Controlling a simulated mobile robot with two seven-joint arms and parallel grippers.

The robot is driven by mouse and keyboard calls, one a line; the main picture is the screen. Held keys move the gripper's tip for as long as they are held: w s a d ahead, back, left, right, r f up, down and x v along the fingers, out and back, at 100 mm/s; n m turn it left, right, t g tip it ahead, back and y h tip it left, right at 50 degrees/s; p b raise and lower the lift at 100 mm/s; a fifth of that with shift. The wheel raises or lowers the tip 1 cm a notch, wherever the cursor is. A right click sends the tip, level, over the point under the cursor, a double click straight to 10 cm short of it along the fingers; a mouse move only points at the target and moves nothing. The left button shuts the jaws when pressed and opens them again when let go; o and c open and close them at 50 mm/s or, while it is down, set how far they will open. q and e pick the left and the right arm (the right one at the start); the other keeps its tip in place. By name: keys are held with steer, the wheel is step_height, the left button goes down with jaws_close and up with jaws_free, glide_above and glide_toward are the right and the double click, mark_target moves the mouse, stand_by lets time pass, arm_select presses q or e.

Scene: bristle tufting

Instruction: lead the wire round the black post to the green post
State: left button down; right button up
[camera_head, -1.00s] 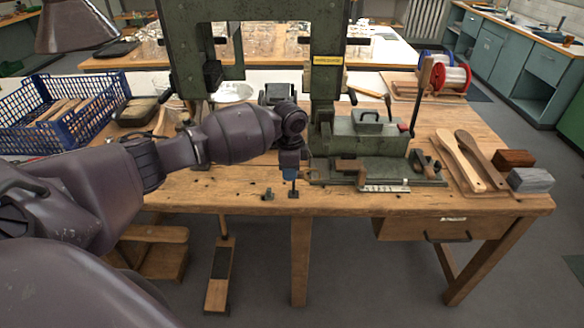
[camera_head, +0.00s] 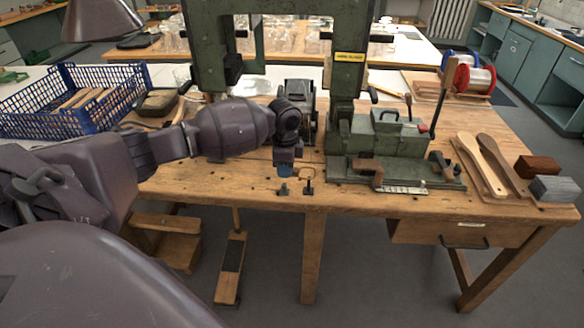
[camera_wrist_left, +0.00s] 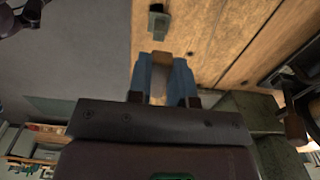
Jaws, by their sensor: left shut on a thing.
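The black post (camera_head: 308,187) stands near the front edge of the wooden bench, with a thin brownish loop just above it that may be part of the wire. The small grey-green post (camera_head: 283,188) stands just left of it. My left gripper (camera_head: 285,172) is above and behind the green post, pointing down, its blue fingertips close to the post. In the left wrist view its blue fingers (camera_wrist_left: 161,72) are shut on a small brown piece, likely the wire's end; the wire itself is too thin to follow. A grey-green post (camera_wrist_left: 157,22) lies ahead of the fingertips. My right gripper is out of view.
A green machine frame (camera_head: 350,90) and its base (camera_head: 390,145) stand behind and right of the posts. Wooden paddles (camera_head: 490,165) and blocks (camera_head: 550,188) lie at the right. A blue crate (camera_head: 75,97) is at the far left. The front bench strip is mostly clear.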

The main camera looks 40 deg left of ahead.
arm_select(q)
steer(key=shift+s+a, duration=0.65)
steer(key=shift+a, duration=0.35)
steer(key=shift+s+a+r+p, duration=0.1)
steer(key=shift+a+r+p, duration=0.05)
steer(key=shift+r+p, duration=0.4)
steer(key=shift+s+a+r+p, duration=0.1)
steer(key=shift+r+p, duration=0.25)
steer(key=shift+r, duration=0.3)
